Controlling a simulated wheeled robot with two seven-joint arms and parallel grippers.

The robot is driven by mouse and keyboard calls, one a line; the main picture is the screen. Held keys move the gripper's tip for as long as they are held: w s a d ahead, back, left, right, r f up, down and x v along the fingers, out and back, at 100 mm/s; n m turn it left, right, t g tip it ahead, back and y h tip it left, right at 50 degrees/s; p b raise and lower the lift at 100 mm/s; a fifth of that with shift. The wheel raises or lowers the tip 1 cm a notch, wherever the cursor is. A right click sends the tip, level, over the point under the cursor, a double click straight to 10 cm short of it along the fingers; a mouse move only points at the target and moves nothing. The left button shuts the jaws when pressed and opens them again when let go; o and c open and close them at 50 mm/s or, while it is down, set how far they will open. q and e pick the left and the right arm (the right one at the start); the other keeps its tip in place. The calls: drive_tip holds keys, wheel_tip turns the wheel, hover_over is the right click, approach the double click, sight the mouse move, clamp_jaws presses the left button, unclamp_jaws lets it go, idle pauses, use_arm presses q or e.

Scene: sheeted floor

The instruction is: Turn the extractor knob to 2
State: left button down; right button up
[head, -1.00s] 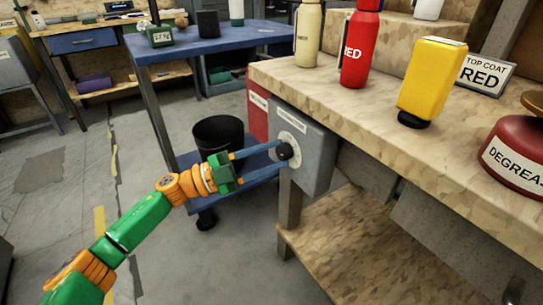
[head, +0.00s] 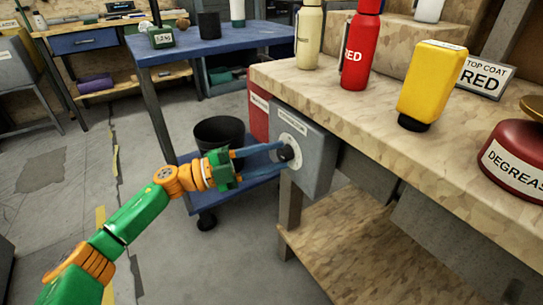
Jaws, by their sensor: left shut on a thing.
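The extractor knob (head: 285,153) is a dark round knob on a pale dial (head: 294,142) with small markings. The dial sits on the front of a grey box (head: 314,165) fixed to the bench's side, with a label above it too small to read. My left gripper (head: 278,155) reaches in from the left, its two long blue fingers shut on the knob. The fingertips partly cover the knob, and I cannot read its setting. My right gripper does not show.
The wooden bench (head: 330,92) holds a red bottle (head: 361,50), a cream bottle (head: 309,35), a yellow container (head: 431,82) and a red degreaser can (head: 515,160). A blue cart (head: 215,42) with a black bucket (head: 219,132) stands behind my left gripper. A red box (head: 259,117) adjoins the grey box.

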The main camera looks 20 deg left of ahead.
use_arm(q)
drive_tip(key=c, duration=0.6)
unclamp_jaws()
drive_tip(key=shift+c, duration=0.2)
drive_tip(key=shift+o, duration=0.9)
drive_tip(key=v, duration=0.7)
drive_tip(key=shift+s+f, duration=0.1)
